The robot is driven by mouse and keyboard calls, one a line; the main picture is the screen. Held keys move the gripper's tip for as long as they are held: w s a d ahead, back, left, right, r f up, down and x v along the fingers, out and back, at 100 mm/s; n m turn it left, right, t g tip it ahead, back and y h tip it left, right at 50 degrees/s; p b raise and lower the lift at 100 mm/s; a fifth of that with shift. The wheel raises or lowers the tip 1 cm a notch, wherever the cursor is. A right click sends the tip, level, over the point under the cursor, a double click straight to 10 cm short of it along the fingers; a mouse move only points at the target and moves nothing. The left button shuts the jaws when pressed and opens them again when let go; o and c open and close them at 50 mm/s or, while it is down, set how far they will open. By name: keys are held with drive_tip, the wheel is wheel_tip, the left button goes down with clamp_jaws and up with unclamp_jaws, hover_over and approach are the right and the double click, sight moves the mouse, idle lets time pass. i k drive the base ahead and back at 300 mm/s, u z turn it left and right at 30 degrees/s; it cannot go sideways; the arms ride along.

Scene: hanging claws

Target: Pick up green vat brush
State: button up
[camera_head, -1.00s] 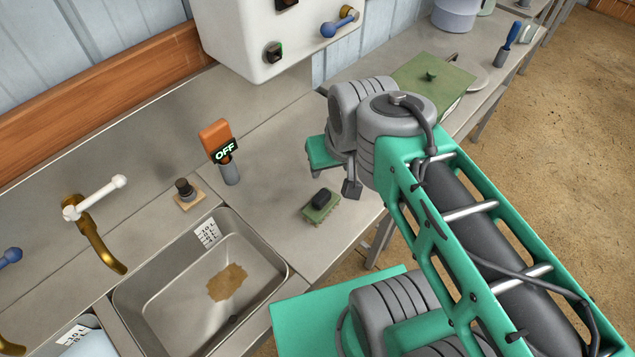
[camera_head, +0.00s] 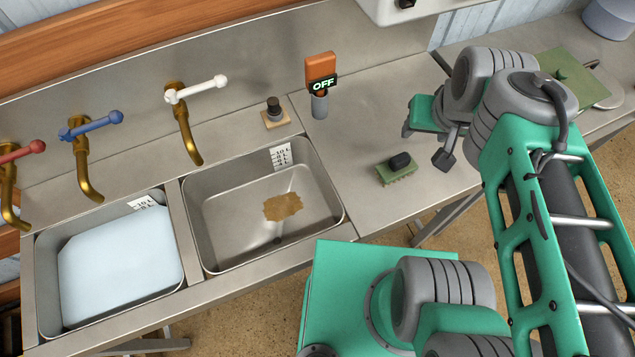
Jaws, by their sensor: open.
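The green vat brush (camera_head: 398,175) lies on the metal counter right of the sinks, with a black grip on top. It is small and rests flat, with nothing touching it. My gripper (camera_head: 415,125) shows at the end of my teal and grey arm, above and slightly right of the brush in the picture. It is open and apart from the brush. My arm's wrist hides part of the gripper, so the fingertips show poorly.
An orange tool with an OFF label (camera_head: 321,80) stands behind the brush. A dark knob on a small wooden base (camera_head: 275,113) is nearby. The stained sink (camera_head: 230,225) and water-filled sink (camera_head: 120,255) lie left, below brass taps (camera_head: 186,130). Counter around the brush is clear.

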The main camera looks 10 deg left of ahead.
sight(402, 165)
drive_tip(key=u, duration=3.95)
drive_tip(key=k, duration=0.65)
drive_tip(key=z, duration=0.85)
